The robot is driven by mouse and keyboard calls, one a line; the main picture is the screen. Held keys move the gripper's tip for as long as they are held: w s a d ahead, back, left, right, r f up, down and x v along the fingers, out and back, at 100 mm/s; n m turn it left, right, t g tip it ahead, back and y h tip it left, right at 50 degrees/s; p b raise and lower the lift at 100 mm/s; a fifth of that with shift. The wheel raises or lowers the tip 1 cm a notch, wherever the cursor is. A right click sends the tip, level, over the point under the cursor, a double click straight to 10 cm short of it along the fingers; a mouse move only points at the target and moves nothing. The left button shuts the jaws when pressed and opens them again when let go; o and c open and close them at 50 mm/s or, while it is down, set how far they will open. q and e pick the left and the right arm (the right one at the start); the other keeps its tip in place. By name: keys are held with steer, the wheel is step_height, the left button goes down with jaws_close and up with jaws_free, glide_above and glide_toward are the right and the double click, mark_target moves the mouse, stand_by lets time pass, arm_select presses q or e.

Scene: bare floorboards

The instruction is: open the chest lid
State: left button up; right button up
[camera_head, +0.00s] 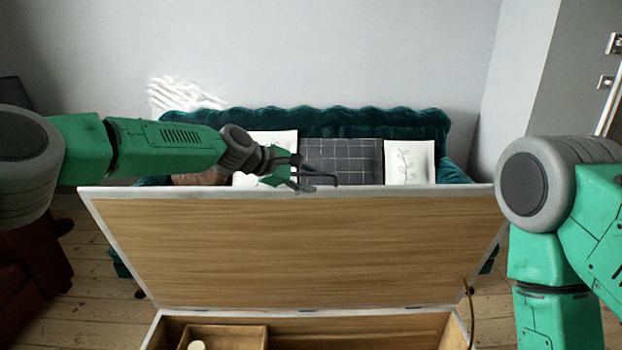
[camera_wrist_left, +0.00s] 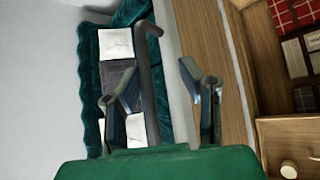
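The chest lid (camera_head: 295,250) stands raised, its wooden inner face towards me. It also shows edge-on in the left wrist view (camera_wrist_left: 208,40). The chest body (camera_head: 360,325) is open below it. My left gripper (camera_head: 298,178) is at the lid's top edge, near its middle. In the left wrist view my left gripper (camera_wrist_left: 155,95) has its two fingers spread apart. A dark bent bar (camera_wrist_left: 149,85), which looks like a handle, passes between them; I see no finger closed on it. My right arm is at the right, but its gripper is out of view.
A teal sofa (camera_head: 340,122) with cushions stands behind the lid against a grey wall. A wooden tray (camera_head: 250,338) lies in the chest, with a small pale round object (camera_head: 197,345). Bare floorboards (camera_head: 85,290) show at the left. A dark red seat (camera_head: 35,265) is at far left.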

arm_select(q)
steer(key=shift+a+f, duration=0.1)
steer(key=shift+a, duration=0.05)
steer(key=v, duration=1.2)
